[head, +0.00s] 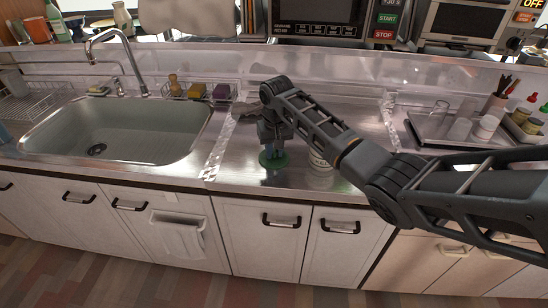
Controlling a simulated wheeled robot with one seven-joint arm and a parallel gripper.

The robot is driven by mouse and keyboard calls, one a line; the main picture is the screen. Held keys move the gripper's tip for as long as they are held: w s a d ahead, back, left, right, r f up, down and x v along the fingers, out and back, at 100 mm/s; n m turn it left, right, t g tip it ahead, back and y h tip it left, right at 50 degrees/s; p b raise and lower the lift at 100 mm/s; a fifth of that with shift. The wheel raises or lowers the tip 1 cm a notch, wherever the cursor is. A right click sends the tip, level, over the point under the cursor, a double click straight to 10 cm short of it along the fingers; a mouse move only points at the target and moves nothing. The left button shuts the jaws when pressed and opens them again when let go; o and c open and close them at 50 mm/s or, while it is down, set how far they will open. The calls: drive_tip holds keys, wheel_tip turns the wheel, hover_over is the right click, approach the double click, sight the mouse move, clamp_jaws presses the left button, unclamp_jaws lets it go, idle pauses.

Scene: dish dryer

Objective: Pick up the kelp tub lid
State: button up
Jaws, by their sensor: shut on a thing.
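The kelp tub lid is most likely the round green disc (273,159) near the front of the steel counter, right of the sink. My gripper (271,149) points down over the disc and is shut on it. The fingertips are small here, and I cannot tell whether the disc touches the counter or hangs just above it. A pale tub (320,162) stands just right of the disc, partly hidden behind my arm.
The sink (120,135) with its faucet (115,50) lies to the left. A tray (425,130) with glasses is at the right. Sponges (197,90) sit behind the sink. A low clear ledge runs along the back. The counter behind my gripper is mostly bare.

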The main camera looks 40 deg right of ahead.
clamp_jaws()
drive_tip(key=shift+r, duration=0.1)
